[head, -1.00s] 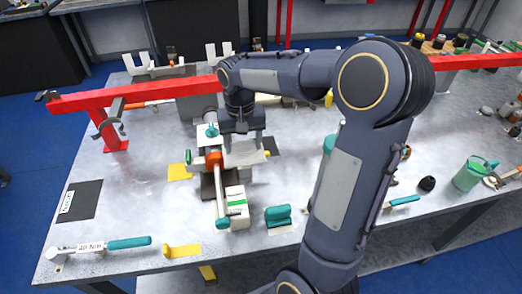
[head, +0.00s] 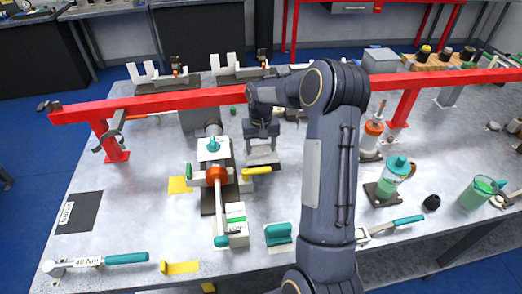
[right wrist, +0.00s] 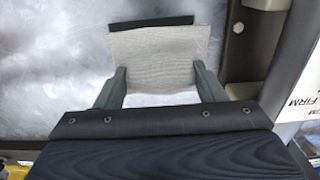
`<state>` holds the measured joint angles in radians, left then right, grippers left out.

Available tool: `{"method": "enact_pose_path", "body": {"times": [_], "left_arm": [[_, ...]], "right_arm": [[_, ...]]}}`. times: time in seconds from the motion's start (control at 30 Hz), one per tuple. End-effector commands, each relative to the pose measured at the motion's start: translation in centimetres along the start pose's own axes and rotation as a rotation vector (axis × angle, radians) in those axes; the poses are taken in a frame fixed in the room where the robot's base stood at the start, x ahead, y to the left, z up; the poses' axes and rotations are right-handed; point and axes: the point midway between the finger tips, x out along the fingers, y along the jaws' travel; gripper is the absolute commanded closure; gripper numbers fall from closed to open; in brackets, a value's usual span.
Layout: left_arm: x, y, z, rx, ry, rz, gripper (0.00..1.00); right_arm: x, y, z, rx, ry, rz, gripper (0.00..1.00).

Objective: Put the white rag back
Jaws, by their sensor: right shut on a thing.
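The white rag (right wrist: 158,60) is a pale woven cloth held between the two fingers of my right gripper (right wrist: 158,84) in the right wrist view. A dark flat pad (right wrist: 150,23) shows just past the rag's far edge; the rag covers the rest of it from this angle. In the head view my right gripper (head: 262,143) points down over the bench, right of the damper clamp, with the rag (head: 263,157) below it. I cannot tell whether the rag touches the bench. My left gripper is not in view.
The clamped damper (head: 216,172) with its orange collar stands close on the left. A yellow-handled tool (head: 257,170) lies just in front of the rag. A red rail (head: 180,101) crosses behind. Bench surface between is clear.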

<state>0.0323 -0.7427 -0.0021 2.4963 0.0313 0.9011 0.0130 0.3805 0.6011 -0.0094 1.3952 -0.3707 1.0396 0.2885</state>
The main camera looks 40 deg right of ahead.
Motion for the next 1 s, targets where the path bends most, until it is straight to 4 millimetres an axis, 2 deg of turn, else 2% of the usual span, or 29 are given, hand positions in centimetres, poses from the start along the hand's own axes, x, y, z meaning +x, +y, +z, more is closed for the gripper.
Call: {"method": "enact_pose_path", "body": {"times": [0.13,0.33,0.7,0.73,0.87,1.0], "left_arm": [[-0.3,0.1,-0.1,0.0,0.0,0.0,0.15],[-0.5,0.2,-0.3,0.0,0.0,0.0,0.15],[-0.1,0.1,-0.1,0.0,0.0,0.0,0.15],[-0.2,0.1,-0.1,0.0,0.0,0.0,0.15],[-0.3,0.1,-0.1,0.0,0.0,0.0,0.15],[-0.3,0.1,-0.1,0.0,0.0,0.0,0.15]], "right_arm": [[0.9,0.2,-0.7,0.0,-0.001,0.0,0.58],[3.6,0.2,-0.6,0.0,-0.001,-0.001,0.58],[4.2,0.1,-0.6,0.0,0.001,0.0,0.58],[4.1,0.1,-0.6,0.0,0.001,0.0,0.34],[4.1,0.1,-0.6,0.0,0.001,0.0,0.17],[4.0,0.1,-0.6,0.0,0.001,0.0,0.15]]}}
